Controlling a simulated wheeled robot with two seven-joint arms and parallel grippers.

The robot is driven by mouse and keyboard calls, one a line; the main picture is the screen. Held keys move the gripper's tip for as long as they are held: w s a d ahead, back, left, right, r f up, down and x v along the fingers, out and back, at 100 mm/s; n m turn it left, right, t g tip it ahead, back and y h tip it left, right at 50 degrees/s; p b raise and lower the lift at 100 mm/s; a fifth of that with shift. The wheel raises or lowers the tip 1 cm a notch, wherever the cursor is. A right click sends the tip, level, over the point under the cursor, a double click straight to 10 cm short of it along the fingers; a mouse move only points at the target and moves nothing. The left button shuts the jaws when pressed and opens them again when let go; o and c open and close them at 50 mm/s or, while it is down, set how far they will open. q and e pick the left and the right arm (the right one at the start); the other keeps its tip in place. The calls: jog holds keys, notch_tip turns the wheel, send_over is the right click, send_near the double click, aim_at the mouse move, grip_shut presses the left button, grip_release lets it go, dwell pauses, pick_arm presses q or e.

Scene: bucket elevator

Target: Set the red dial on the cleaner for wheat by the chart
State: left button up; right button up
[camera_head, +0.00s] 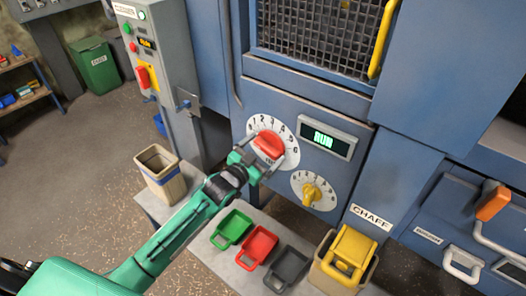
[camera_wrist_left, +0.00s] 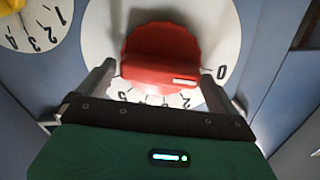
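The red dial (camera_head: 268,145) sits on a round white numbered plate (camera_head: 290,133) on the blue cleaner. In the left wrist view the red dial (camera_wrist_left: 160,52) has a white mark on the side toward the 0; part of the scale is hidden. My left gripper (camera_head: 258,165) is at the dial. In the left wrist view the gripper (camera_wrist_left: 158,80) has one finger on each side of the dial, with a small gap showing at least on the left. I cannot make out a wheat chart. My right gripper is out of view.
A yellow dial (camera_head: 312,194) sits just below right, under a green RUN display (camera_head: 324,138). Green (camera_head: 231,230), red (camera_head: 257,247) and dark (camera_head: 287,268) scoops lie on a bench below, beside a yellow scoop (camera_head: 350,252). A grey control post (camera_head: 160,75) stands left.

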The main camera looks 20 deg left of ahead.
pick_arm(q)
jog(key=c, duration=0.7)
